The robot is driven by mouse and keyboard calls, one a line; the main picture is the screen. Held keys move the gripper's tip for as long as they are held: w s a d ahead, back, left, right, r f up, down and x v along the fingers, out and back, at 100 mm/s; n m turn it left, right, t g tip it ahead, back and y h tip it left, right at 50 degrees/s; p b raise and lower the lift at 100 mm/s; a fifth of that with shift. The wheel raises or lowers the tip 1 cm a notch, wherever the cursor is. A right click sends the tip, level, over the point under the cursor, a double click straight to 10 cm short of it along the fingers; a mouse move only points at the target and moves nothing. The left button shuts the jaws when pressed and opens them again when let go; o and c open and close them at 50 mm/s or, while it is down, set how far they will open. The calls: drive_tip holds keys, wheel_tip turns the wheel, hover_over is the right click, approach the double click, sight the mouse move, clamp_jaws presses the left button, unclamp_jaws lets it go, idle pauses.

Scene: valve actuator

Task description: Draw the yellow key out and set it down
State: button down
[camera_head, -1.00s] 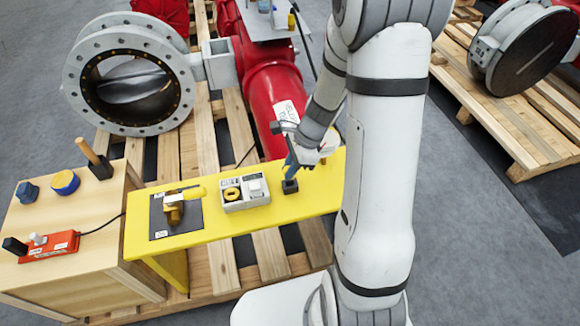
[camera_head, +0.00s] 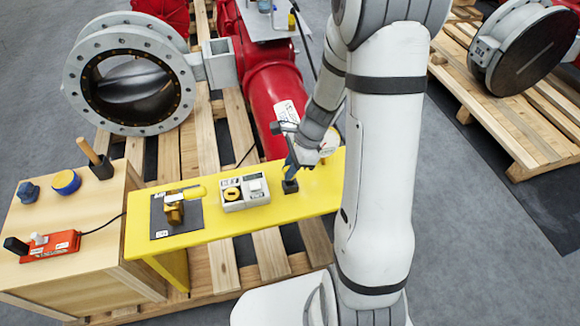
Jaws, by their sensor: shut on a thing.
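A white box (camera_head: 256,189) on the yellow bench carries a round yellow part (camera_head: 232,194), which may be the yellow key; it is too small to be sure. My gripper (camera_head: 291,168) is to the right of this box, pointing down over a small black block (camera_head: 290,187) on the bench. It is shut on a small blue-grey upright piece at that block. The fingers hide much of the piece, and I cannot tell whether it still sits in the block. The round yellow part is apart from my gripper.
A wooden cabinet (camera_head: 85,215) holds a red control box (camera_head: 49,246), caps and a wooden-handled tool. A large flanged valve (camera_head: 68,75) stands behind. Bare yellow bench (camera_head: 215,226) lies in front.

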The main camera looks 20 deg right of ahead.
drive_tip(key=shift+f+b, duration=1.3)
drive_tip(key=shift+f, duration=0.45)
drive_tip(key=c, duration=1.3)
unclamp_jaws()
drive_tip(key=shift+r, duration=0.1)
drive_tip(key=shift+c, duration=0.2)
drive_tip(key=p+v, duration=0.2)
drive_tip(key=v, duration=0.5)
drive_tip(key=shift+r, duration=0.4)
drive_tip(key=shift+d, duration=0.15)
drive_tip(key=s+r+n+t+h+p, duration=0.1)
drive_tip(key=s+r+n+p, duration=0.3)
drive_tip(key=r, duration=0.5)
drive_tip(key=s+a+r+n+h+p, duration=0.1)
drive_tip(key=s+r+n+h+p, duration=0.1)
drive_tip(key=s+r+n+p, duration=0.3)
drive_tip(key=s+a+r+n+t+h+p, duration=0.1)
drive_tip(key=s+r+n+p, duration=0.3)
drive_tip(key=r+n, duration=0.5)
wheel_tip(320, 180, up, 5)
drive_tip(key=shift+s+a+r+t+h+p, duration=0.2)
drive_tip(key=shift+s+r+t+h+p, duration=0.1)
drive_tip(key=shift+s+p, duration=0.15)
